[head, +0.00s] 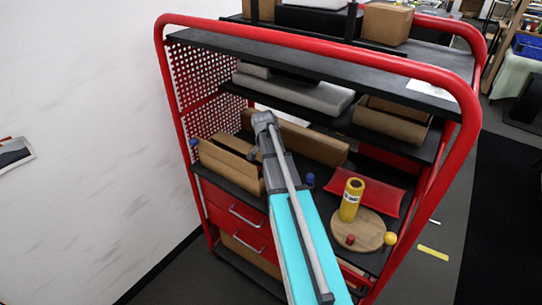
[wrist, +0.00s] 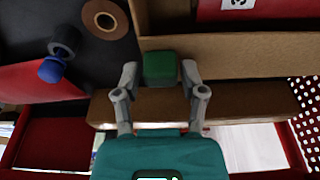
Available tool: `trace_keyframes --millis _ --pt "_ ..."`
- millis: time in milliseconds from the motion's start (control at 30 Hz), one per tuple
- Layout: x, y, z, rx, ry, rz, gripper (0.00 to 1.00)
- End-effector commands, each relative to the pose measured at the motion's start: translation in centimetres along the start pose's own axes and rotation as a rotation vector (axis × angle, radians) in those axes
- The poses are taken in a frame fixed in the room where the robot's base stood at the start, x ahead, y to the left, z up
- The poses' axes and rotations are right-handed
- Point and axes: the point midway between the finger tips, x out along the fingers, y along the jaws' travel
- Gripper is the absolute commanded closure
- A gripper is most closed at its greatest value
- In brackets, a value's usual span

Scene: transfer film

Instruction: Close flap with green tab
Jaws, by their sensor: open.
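The green tab (wrist: 160,67) is a small dark green block in the wrist view, at the edge of brown cardboard (wrist: 240,50). My gripper (wrist: 159,74) is open, with one finger on each side of the tab. I cannot tell whether the fingers touch it. A brown cardboard strip (wrist: 250,103) lies just below the tab in the picture, partly behind the fingers; I cannot tell if it is the flap. In the head view, my gripper (head: 264,122) is over the open cardboard box (head: 228,162) on the middle shelf. The tab is hidden there.
A long cardboard piece (head: 310,142) lies behind my gripper. The shelf above (head: 285,90) and red cart frame (head: 470,120) limit room.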

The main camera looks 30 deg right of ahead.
Motion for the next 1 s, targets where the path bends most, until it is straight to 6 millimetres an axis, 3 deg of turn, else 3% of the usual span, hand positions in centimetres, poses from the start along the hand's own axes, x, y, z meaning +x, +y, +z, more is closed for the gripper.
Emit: trace_keyframes --millis 33,233,467,1000 --pt "-0.3 0.0 -0.1 0.013 -0.003 0.000 0.66" --pt "-1.9 -0.1 -0.6 0.139 -0.024 0.004 1.00" --pt "-4.9 -0.1 -1.5 0.411 -0.072 0.019 1.00" --pt "-12.9 0.0 -4.2 1.208 -0.183 0.136 1.00"
